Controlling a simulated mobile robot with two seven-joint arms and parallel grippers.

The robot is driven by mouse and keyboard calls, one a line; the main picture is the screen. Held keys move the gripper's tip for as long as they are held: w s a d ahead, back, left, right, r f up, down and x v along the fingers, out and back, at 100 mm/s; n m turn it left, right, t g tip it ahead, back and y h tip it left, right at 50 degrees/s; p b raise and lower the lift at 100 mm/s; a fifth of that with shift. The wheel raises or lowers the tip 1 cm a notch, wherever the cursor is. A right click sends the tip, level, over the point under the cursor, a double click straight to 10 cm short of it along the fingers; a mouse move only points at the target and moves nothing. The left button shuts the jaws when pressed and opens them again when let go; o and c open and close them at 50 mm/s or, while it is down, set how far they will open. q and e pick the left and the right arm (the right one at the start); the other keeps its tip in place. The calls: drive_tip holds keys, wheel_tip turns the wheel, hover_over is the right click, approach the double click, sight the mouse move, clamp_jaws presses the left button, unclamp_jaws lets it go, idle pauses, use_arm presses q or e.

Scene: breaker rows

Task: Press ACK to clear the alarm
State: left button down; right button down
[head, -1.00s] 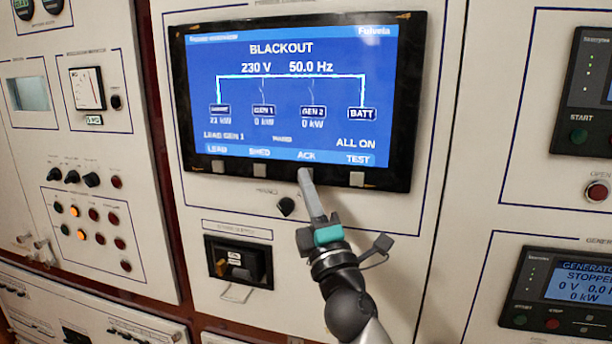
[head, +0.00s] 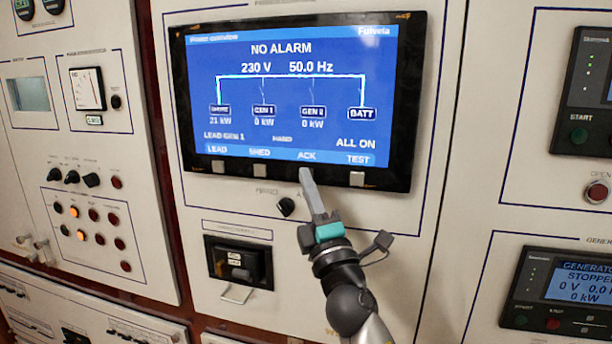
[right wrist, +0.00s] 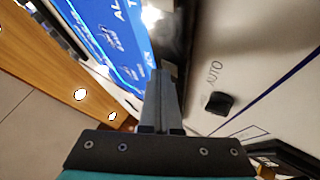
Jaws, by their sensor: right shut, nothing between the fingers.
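The blue display (head: 290,95) in its black frame reads "NO ALARM" at the top, with 230 V and 50.0 Hz below. The "ACK" label (head: 307,156) is in the bottom row, between SHED and TEST. My right gripper (head: 306,172) is shut and empty, its fingertips at the ACK button's place just below that label. The fingertips hide the button, so I cannot tell whether they touch it. In the right wrist view the shut fingers (right wrist: 163,85) reach to the display's lower frame. My left gripper is not in view.
A black rotary knob (head: 286,206) sits below the display, close left of my gripper; it also shows in the right wrist view (right wrist: 218,103). A black breaker unit (head: 239,262) is lower left. The GENERATOR panel (head: 565,290) is at the lower right.

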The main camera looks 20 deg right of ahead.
drive_tip(key=shift+s, duration=0.1)
drive_tip(key=shift+s+a, duration=0.45)
drive_tip(key=shift+s, duration=0.15)
drive_tip(key=s+a, duration=0.2)
drive_tip(key=s+p, duration=0.1)
drive_tip(key=s, duration=0.1)
drive_tip(key=shift+s+a, duration=0.1)
drive_tip(key=shift+a, duration=0.3)
idle(0.7)
